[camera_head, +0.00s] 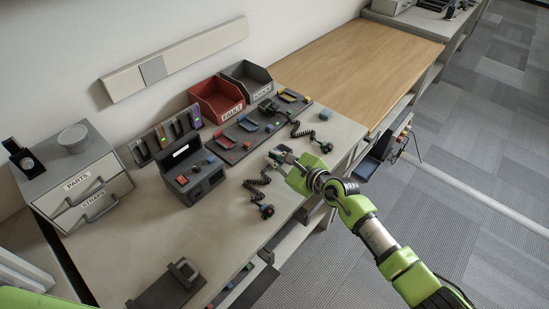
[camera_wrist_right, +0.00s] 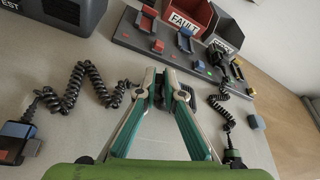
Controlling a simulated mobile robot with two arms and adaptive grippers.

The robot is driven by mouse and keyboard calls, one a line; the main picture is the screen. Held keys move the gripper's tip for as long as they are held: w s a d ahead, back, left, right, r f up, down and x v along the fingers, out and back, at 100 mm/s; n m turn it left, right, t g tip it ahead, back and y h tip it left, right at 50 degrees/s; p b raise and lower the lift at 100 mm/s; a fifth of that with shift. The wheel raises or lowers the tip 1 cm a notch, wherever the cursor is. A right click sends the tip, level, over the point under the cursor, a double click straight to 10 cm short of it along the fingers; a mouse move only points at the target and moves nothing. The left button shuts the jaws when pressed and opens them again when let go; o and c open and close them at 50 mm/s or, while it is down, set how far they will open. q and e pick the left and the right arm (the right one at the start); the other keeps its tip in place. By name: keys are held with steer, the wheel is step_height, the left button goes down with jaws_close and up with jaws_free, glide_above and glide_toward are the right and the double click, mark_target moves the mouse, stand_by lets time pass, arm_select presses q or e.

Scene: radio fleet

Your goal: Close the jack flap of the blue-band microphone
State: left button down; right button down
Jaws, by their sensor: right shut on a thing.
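My right gripper (camera_head: 284,156) is low over the front of the bench; it also shows in the right wrist view (camera_wrist_right: 163,88). Its fingers are closed on a dark piece, which looks like a microphone (camera_wrist_right: 185,91) at the end of a coiled cord (camera_head: 256,184). The fingers hide much of it, and I cannot make out its band or its jack flap. The cord's other end has a dark plug with blue and red parts (camera_head: 267,211), lying on the bench. My left gripper is out of view.
A dark tester box (camera_head: 194,178) stands left of the gripper. Behind are a rack with coloured cradles (camera_head: 245,131), a red FAULT bin (camera_head: 216,101) and a grey bin (camera_head: 246,79). A second coiled cord (camera_head: 300,128) lies to the right. The wooden bench top (camera_head: 365,55) is clear.

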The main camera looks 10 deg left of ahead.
steer(key=shift+w+d+m+g+b, duration=0.3)
steer(key=shift+m+g+b, duration=0.25)
steer(key=shift+m, duration=0.35)
steer(key=shift+w+d+r+m+g+y+b, duration=0.1)
steer(key=shift+w+m+g+y+b, duration=0.1)
steer(key=shift+m+g+y+b, duration=0.35)
steer(key=shift+w+d+r+m+g+y+b, duration=0.1)
steer(key=shift+w+m+g+y+b, duration=0.15)
steer(key=shift+m+b, duration=0.5)
steer(key=c, duration=2.1)
jaws_free()
steer(key=shift+c, duration=0.2)
steer(key=v, duration=1.2)
